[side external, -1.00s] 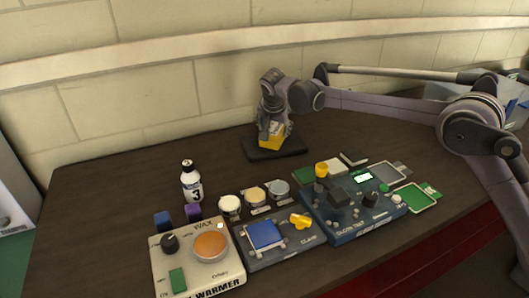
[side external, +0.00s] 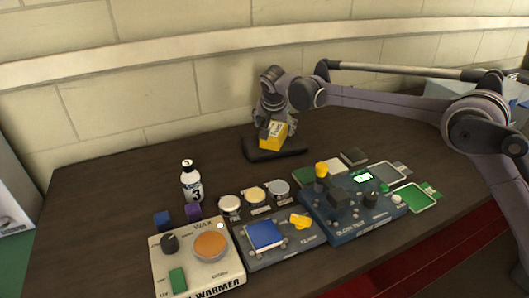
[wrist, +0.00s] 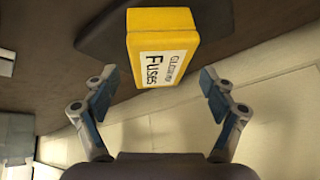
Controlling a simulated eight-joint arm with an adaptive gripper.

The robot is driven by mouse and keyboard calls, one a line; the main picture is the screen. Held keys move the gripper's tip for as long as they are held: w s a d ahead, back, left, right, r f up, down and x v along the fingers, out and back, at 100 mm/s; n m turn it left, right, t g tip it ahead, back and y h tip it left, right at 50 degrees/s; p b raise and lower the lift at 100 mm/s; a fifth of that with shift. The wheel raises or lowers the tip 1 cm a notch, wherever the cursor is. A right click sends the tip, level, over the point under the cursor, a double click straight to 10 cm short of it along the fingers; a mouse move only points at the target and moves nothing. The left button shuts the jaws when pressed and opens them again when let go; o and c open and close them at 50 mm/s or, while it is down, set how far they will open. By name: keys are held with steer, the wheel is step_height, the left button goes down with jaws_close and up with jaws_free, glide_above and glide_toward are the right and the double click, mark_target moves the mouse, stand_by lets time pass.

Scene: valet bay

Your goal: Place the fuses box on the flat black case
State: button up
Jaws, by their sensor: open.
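The yellow fuses box (side external: 273,135), with a white label, is at the flat black case (side external: 291,149) near the back wall. In the wrist view the fuses box (wrist: 163,38) shows its label and overlaps the dark case (wrist: 235,22). It appears to rest on the case, but the contact is hidden. My gripper (wrist: 158,77) is open, with one finger on each side of the box's near end and a clear gap on both sides. In the side view my gripper (side external: 270,118) is just above and behind the box.
In front stand a white numbered bottle (side external: 191,181), several small round tins (side external: 254,196), a wax warmer (side external: 199,262), a clamp tray with a blue block (side external: 264,236) and a blue test unit (side external: 350,215). The table left of the case is clear.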

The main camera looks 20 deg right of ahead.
steer(key=v, duration=1)
steer(key=s+d+r+n, duration=0.2)
steer(key=s+d+r, duration=0.2)
steer(key=s+d, duration=0.25)
steer(key=s+d+n+y, duration=0.25)
steer(key=s+d, duration=0.25)
steer(key=s, duration=0.6)
steer(key=s+d+f+n, duration=0.2)
steer(key=s+f, duration=0.3)
steer(key=s, duration=0.3)
steer(key=s+d+f+n+t, duration=0.1)
steer(key=s+d+f+n, duration=0.1)
steer(key=s+f, duration=0.3)
steer(key=s, duration=0.4)
steer(key=shift+d+t, duration=0.3)
steer(key=shift+d, duration=0.05)
